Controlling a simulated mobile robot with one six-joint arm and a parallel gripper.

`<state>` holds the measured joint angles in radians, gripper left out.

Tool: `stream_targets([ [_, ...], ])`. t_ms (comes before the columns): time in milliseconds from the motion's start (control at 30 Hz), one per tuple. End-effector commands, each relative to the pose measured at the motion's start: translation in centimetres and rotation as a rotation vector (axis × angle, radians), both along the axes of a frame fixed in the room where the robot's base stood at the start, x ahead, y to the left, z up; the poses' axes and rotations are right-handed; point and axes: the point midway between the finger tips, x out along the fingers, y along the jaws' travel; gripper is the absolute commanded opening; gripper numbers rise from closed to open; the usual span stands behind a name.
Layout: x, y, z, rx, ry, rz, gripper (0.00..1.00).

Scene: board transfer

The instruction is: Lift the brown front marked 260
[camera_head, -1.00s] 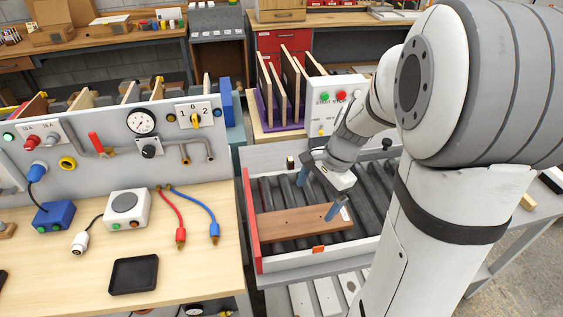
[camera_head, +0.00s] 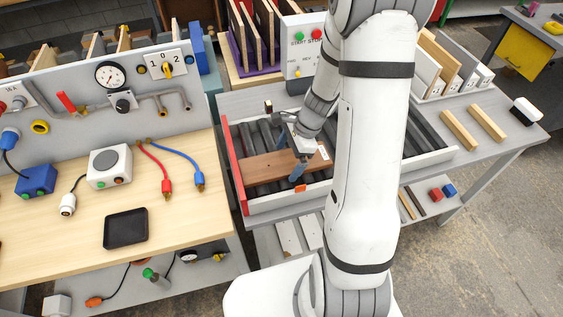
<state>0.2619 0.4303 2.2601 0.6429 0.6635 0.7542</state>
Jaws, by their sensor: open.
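The brown front (camera_head: 263,169) lies flat on the dark rollers of a conveyor, near its red left end. A small white label shows at its right end; I cannot read a number on it. My gripper (camera_head: 290,147) is open over the right part of the brown front, its blue near finger by the board's front edge. I cannot tell whether the fingers touch the board. My arm hides part of the conveyor to the right.
The conveyor's pale front rail (camera_head: 275,201) carries an orange tag. A START/STOP box (camera_head: 304,45) stands behind it. A wooden bench with a black tray (camera_head: 126,229) is at left. Upright boards stand in a rack (camera_head: 447,62) at right, with two wooden strips (camera_head: 487,122) nearby.

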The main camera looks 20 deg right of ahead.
Motion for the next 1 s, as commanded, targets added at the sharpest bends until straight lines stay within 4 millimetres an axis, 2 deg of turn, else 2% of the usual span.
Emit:
stream_targets([
  [200,0.0,0.01,-0.12,-0.001,-0.001,0.0,1.0],
  [800,0.0,-0.04,-0.07,0.0,-0.001,0.0,0.52],
  [1000,0.02,-0.06,-0.02,0.0,-0.002,-0.001,0.51],
])
